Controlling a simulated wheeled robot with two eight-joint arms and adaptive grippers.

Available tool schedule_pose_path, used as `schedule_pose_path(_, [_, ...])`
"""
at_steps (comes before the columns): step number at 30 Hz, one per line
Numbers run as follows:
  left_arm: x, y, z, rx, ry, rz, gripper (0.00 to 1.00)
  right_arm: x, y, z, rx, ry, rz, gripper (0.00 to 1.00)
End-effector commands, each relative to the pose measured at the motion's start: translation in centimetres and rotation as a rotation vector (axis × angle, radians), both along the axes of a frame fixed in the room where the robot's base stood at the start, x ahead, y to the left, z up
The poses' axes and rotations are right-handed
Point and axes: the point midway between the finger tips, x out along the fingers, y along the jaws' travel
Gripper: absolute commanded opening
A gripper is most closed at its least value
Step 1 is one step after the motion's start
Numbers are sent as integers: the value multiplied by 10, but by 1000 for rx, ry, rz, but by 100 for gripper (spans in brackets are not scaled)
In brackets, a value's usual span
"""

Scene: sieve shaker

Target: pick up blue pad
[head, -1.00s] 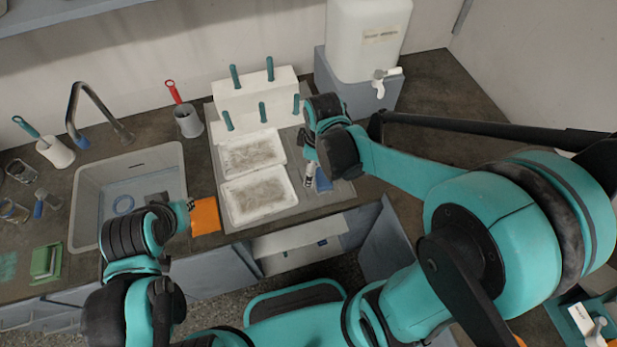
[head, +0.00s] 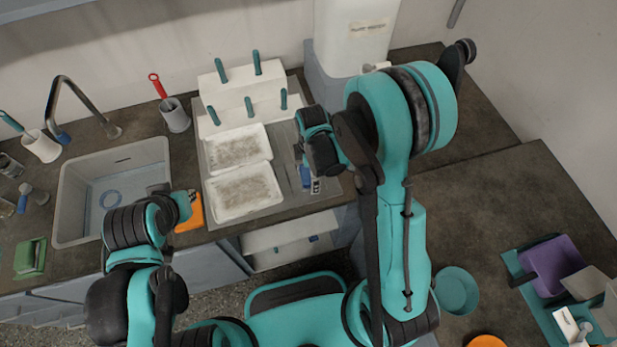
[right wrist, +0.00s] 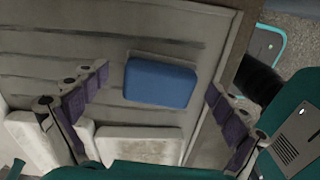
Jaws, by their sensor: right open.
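The blue pad (right wrist: 161,83) is a small rounded block lying on a grey ribbed surface in the right wrist view. In the head view only a bit of the pad (head: 305,177) shows beneath my right gripper (head: 313,181). In the right wrist view my right gripper (right wrist: 158,82) is open and empty, with one purple-padded finger on each side of the pad, apart from it. How far it is above the pad is hard to tell. My left gripper (head: 187,205) is near the sink's right edge, mostly hidden by its wrist.
Two white trays (head: 248,191) lie left of the pad, with a white block holding teal-handled tools (head: 240,98) behind. A white canister (head: 350,35) stands at the back. An orange cloth (head: 190,220) lies by the sink (head: 75,205). A purple bin (head: 552,264) is on the right counter.

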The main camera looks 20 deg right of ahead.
Motion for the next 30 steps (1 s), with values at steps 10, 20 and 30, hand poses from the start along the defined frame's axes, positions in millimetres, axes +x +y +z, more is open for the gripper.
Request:
schedule_pose_path(10, [0, 0, 0, 0, 0, 0, 14, 0, 0, -2, 0, 0, 0, 74])
schedule_pose_path(20, [0, 0, 0, 0, 0, 0, 14, 0, 0, -2, 0, 0, 0, 40])
schedule_pose_path(30, [0, 0, 7, 0, 0, 0, 14, 0, 0, 15, 0, 0, 0, 40])
